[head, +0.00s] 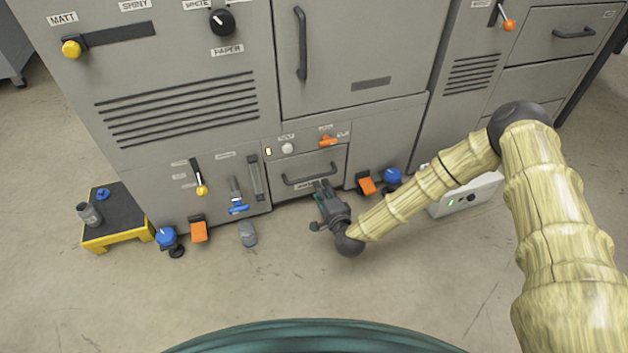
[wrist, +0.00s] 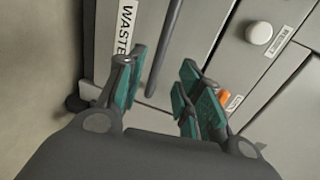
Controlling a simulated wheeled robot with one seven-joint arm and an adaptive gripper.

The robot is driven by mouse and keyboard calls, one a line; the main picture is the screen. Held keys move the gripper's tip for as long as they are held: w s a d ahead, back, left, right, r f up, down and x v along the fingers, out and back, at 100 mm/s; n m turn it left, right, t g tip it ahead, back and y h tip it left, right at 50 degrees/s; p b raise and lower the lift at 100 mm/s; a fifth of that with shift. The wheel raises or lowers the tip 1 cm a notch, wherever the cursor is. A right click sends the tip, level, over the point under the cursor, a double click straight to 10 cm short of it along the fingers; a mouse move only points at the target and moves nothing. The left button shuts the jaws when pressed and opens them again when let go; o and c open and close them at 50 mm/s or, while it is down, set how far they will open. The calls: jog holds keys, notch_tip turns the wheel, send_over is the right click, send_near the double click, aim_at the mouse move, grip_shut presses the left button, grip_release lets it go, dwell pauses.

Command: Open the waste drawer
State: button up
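The waste drawer (head: 332,159) is a grey front low on the machine, and it looks shut. Its dark bar handle (head: 310,174) runs across it. In the wrist view the drawer's WASTE label (wrist: 123,28) and the handle (wrist: 165,45) show close ahead. My gripper (head: 323,187) is low in front of the drawer, just below and in front of the handle. In the wrist view my gripper (wrist: 160,80) is open, with green-padded fingers apart and nothing held. The handle's end lies in line with the gap between the fingers; I cannot tell whether they touch it.
Above the drawer are a white knob (head: 287,148) and an orange lever (head: 328,141). Orange pedals (head: 367,185) and blue knobs (head: 393,176) stand near the floor. A grey cup-like object (head: 247,233) stands left of my gripper. Floor in front is mostly clear.

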aim_at(314, 176)
jog(key=b+x, duration=0.3)
jog(key=x, duration=0.5)
jog(key=shift+w+a, duration=0.1)
jog(key=shift+w, duration=0.15)
grip_shut()
